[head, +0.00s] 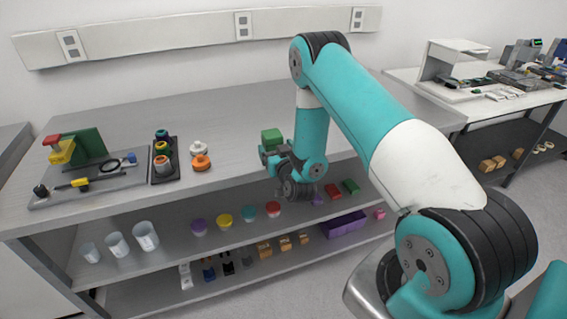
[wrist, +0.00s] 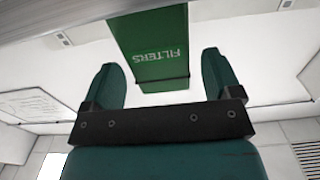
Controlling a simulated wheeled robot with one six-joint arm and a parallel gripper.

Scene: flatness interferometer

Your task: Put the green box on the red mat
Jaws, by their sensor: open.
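The green box (head: 272,138) stands near the front edge of the grey bench top, just beyond my gripper. In the wrist view the green box (wrist: 152,45), lettered FILTERS, shows between and beyond my fingers, with a gap on each side. My gripper (wrist: 163,80) is open and empty; in the head view my gripper (head: 270,155) is small and partly hidden by my own wrist.
The bench top (head: 235,120) is clear left of the box. A dark tray (head: 163,160) with stacked rings and a flat fixture (head: 90,185) stand further left. Beakers (head: 146,236), colored jars and a red block (head: 333,191) sit on the shelf below. A white table (head: 475,95) stands right.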

